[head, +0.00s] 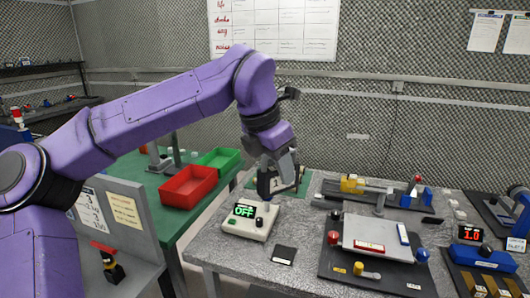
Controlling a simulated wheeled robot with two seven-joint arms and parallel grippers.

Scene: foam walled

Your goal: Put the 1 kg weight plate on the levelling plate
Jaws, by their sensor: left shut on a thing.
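My left gripper (276,168) comes in from the left and points down over the back left of the grey bench. It is shut on a dark weight plate (267,184) that bears a pale mark like a 1; its fingers partly hide it. The levelling plate (378,233) is a light grey plate on a dark base, to the right of and nearer than the gripper. A red-and-white bar and a blue-and-white bar lie on it, with coloured knobs around it. My right gripper is not in view.
A box with a green OFF display (245,222) stands just below and left of the gripper. A small black pad (284,255) lies in front. A yellow device (352,184) stands behind the levelling plate. A red 1.0 display (470,234) is at right. Red (188,186) and green bins are at left.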

